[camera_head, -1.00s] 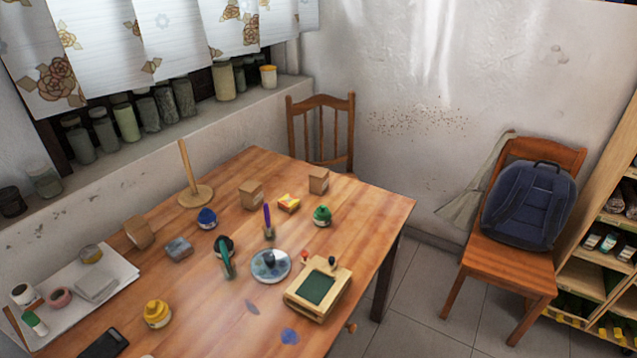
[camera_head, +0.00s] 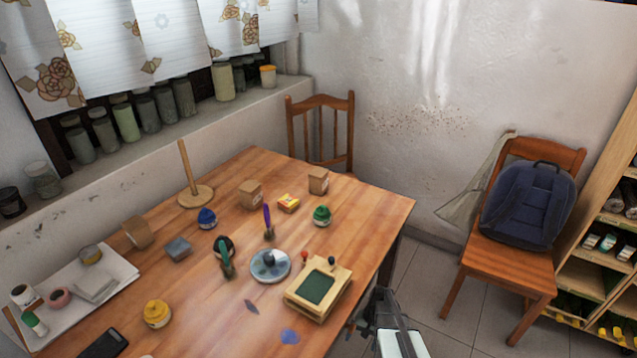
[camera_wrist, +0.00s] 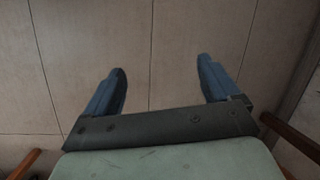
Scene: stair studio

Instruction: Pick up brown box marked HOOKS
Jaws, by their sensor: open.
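Three small brown boxes stand on the wooden table (camera_head: 375,215). One brown box (camera_head: 250,194) is at the middle back, another (camera_head: 318,181) stands right of it near the far edge, and a third (camera_head: 138,232) is at the left. Marks show faintly on some, but I cannot read which says HOOKS. My gripper (camera_head: 382,297) is at the bottom of the head view, off the table's right side and well apart from every box. In the wrist view my gripper (camera_wrist: 161,66) is open and empty above floor tiles.
Between my gripper and the boxes stand a green-topped wooden frame (camera_head: 318,288), a round dish (camera_head: 270,265) and a green-lidded pot (camera_head: 322,215). A chair (camera_head: 505,262) with a backpack (camera_head: 528,205) is at right.

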